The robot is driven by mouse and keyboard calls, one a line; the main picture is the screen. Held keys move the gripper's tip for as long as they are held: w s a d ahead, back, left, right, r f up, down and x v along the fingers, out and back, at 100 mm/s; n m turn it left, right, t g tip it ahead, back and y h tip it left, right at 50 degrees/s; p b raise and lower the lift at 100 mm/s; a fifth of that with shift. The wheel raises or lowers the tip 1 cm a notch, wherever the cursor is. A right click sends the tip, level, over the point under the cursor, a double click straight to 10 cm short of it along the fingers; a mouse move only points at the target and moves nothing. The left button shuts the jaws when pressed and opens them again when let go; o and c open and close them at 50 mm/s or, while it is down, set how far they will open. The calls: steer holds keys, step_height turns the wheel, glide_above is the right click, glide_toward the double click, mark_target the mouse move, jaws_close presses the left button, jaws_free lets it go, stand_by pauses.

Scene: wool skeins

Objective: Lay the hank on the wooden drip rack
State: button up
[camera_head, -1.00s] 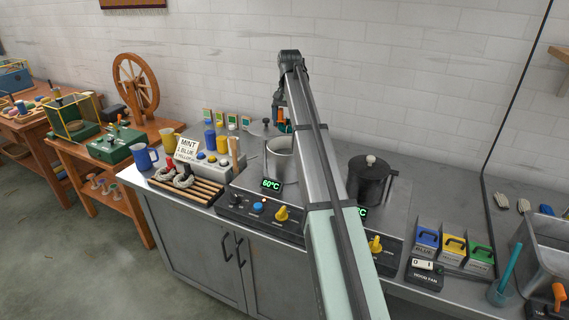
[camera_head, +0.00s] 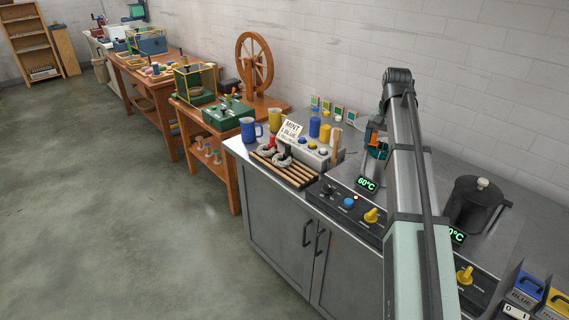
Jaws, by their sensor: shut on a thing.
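My gripper (camera_head: 374,138) hangs below the far end of my arm, over the left hotplate area. It is small in view, with orange showing at its fingers. It is shut on a teal-green thing (camera_head: 381,152), which looks like the hank; my arm partly hides it. The wooden drip rack (camera_head: 290,173) lies on the counter to the left of my gripper, near the front edge. Two pale grey looped bundles, with red and dark parts on top, lie at its back left. Its front slats are bare.
A blue mug (camera_head: 249,131) and a yellow mug (camera_head: 275,119) stand to the left. A dark lidded pot (camera_head: 470,205) is right of my arm.

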steer(key=s+a+f+n, duration=0.1)
steer(key=s+a+f, duration=0.1)
steer(key=s+a, duration=0.35)
steer(key=n, duration=0.4)
glide_above(299, 174)
step_height(299, 174, down, 7)
step_height(299, 174, down, 10)
steer(key=shift+r, duration=0.25)
steer(key=shift+f, duration=0.15)
steer(key=o, duration=0.8)
step_height(299, 174, up, 12)
steer(key=shift+r, duration=0.2)
